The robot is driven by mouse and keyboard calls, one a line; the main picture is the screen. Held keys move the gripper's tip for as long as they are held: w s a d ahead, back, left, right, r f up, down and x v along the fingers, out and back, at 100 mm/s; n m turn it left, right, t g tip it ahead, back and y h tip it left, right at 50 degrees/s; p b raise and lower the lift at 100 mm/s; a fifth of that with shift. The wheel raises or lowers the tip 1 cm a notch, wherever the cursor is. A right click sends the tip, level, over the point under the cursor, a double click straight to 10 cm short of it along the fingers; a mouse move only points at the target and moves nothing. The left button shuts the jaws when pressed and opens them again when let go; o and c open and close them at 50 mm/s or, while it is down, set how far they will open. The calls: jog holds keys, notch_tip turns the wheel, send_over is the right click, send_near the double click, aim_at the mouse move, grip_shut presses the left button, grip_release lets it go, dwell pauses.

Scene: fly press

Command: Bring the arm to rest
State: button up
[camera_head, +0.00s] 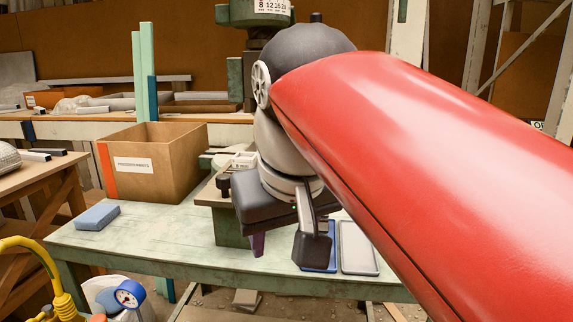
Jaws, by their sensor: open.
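My gripper (286,244) hangs below the dark grey wrist in the middle of the picture, jaws apart, with nothing seen between them. It is in front of the green fly press (236,80) and appears over the front part of the pale green bench (150,250). My arm's large red link crosses the right half and hides much of the press and the bench's right side. A small purple piece shows under the wrist's left side; I cannot tell what it belongs to.
A cardboard box (128,165) with a label and a blue block (97,217) are on the bench's left. A blue tray (318,262) and a grey tray (358,249) lie near its front edge.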

jog(key=s+d+f+m, duration=0.2)
jog(key=d+f, duration=0.6)
jog(key=f, duration=0.3)
jog(key=s+d+f+m+h, duration=0.1)
jog(key=s+d+f+m, duration=0.1)
jog(key=d+f, duration=0.6)
notch_tip(320, 180, down, 3)
jog(key=shift+s+f+t, duration=0.1)
jog(key=shift+s+t, duration=0.3)
